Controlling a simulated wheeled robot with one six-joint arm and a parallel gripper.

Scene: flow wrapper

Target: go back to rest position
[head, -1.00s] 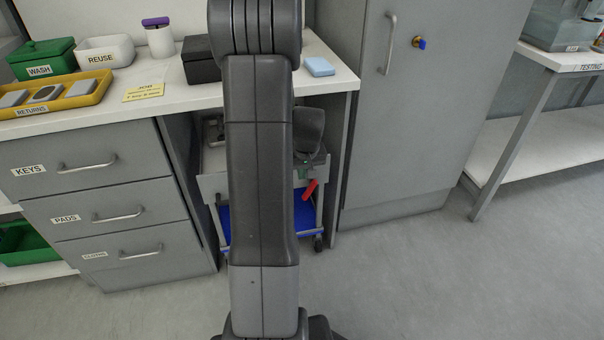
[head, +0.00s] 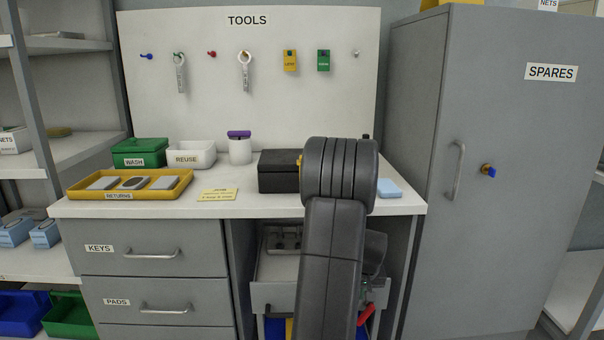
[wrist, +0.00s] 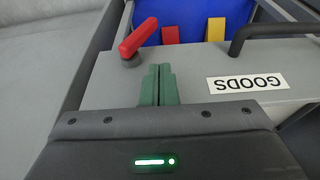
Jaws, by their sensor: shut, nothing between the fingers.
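My gripper (wrist: 159,70) shows in the wrist view as two green fingers pressed together, with nothing between them. The fingers are over the grey top of a unit labelled GOODS (wrist: 247,84), near a red lever (wrist: 138,38). Whether they touch the surface I cannot tell. In the head view my dark arm stands upright in front of the bench and hides most of the gripper's surroundings.
A trolley (head: 268,297) stands under the white bench (head: 235,205). On the bench are a yellow returns tray (head: 183,190), a black box (head: 279,171) and a blue block (head: 388,188). A grey SPARES cabinet (head: 530,140) stands at right.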

